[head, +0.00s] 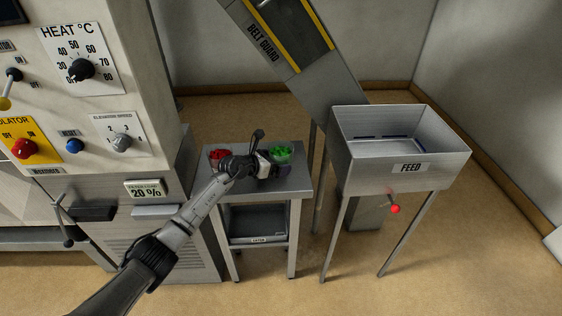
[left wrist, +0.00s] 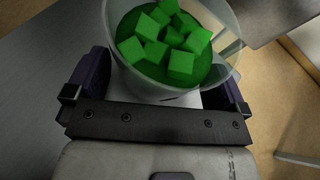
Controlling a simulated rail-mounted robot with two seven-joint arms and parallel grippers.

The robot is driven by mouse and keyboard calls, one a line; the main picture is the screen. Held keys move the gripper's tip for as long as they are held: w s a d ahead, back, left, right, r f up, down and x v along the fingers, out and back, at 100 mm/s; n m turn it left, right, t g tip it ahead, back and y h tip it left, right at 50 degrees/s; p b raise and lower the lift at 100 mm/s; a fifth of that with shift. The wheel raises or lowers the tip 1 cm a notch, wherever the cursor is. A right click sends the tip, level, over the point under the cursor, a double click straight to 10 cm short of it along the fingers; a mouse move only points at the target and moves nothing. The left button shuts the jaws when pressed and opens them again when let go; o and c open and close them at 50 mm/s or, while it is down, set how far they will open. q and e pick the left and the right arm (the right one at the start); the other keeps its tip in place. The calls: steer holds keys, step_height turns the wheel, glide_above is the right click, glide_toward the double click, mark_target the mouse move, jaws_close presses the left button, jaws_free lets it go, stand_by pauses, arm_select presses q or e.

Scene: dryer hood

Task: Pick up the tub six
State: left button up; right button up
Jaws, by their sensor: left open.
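A clear tub (left wrist: 229,20) holding several green cubes (left wrist: 180,62) is at the top of the left wrist view. In the head view its green contents (head: 281,153) show on the right part of a small metal table (head: 293,183). My left gripper (head: 273,166) is at this tub, over the table top. In the left wrist view the open gripper (left wrist: 160,88) has one dark purple finger on each side of the tub's lower part. I cannot tell whether the fingers touch it. A second tub with red contents (head: 219,154) stands at the table's left. No number is readable on either tub.
A control cabinet (head: 97,98) with knobs stands left of the table. A metal feed hopper (head: 405,172) on legs stands to the right, with a red-tipped lever (head: 394,209) below. A sloping belt guard (head: 290,50) rises behind. A tray (head: 258,225) sits on the table's lower shelf.

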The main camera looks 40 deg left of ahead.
arm_select(q)
steer(key=shift+w+f, duration=0.1)
steer(key=shift+w, duration=0.05)
steer(key=shift+c, duration=0.2)
steer(key=c, duration=0.7)
steer(key=shift+c, duration=0.8)
